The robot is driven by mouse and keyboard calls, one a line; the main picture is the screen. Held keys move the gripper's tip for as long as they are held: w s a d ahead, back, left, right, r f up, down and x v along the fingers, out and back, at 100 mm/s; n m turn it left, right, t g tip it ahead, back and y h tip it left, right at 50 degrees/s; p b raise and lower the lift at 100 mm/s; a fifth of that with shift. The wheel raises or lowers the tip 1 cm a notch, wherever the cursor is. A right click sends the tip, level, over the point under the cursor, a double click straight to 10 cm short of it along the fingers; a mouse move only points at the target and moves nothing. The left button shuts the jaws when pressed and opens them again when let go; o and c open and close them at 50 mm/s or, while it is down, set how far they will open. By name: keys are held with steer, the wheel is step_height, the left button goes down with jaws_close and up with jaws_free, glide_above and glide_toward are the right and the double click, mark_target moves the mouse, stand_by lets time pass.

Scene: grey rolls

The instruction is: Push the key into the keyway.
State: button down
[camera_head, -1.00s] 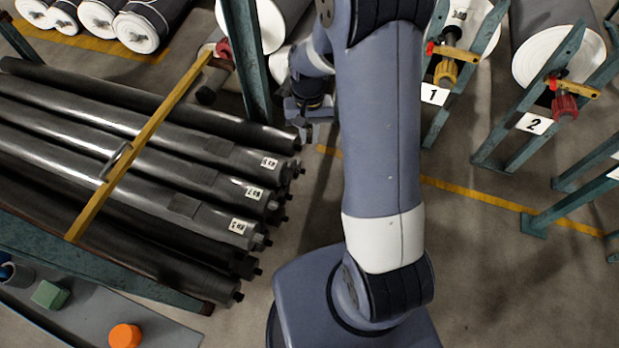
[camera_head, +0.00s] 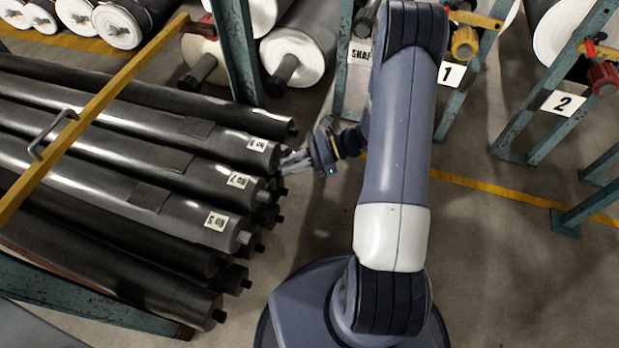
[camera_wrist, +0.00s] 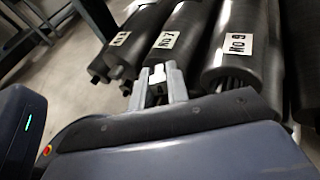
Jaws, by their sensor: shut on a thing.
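My gripper (camera_head: 284,161) is beside the ends of the dark rolls in the head view, its fingers pointing left toward them. In the wrist view its fingertips (camera_wrist: 158,78) are shut on a small piece, taken to be the key (camera_wrist: 157,76); little of it shows. Behind the fingers are the roll labelled No 7 (camera_wrist: 146,68) and the roll labelled No 9 (camera_wrist: 236,62). In the head view the rolls No 9 (camera_head: 215,128), No 7 (camera_head: 205,163) and No 5 (camera_head: 190,207) have short shaft stubs at their ends. I cannot make out a keyway.
A yellow bar (camera_head: 100,95) with a handle crosses the rolls. A teal post (camera_head: 236,60) stands behind my gripper. Teal stands marked 1 (camera_head: 451,74) and 2 (camera_head: 563,104) hold white-ended rolls at the upper right. Bare floor (camera_head: 480,240) lies to the right of my arm.

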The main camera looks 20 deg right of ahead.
steer(key=w+d+f+m+t+b, duration=0.3)
steer(key=d+f+m+t+b, duration=0.2)
steer(key=f+m+t+b, duration=0.1)
steer(key=shift+w+d+f+t+b, duration=0.4)
steer(key=shift+f+t+b, duration=0.2)
steer(key=shift+f+t, duration=0.8)
steer(key=shift+r, duration=0.1)
steer(key=shift+x, duration=1.1)
steer(key=shift+w+a+b, duration=0.2)
steer(key=shift+a+b, duration=0.05)
steer(key=shift+b, duration=0.2)
steer(key=shift+x, duration=0.75)
steer(key=shift+r, duration=0.1)
steer(key=shift+v, duration=0.9)
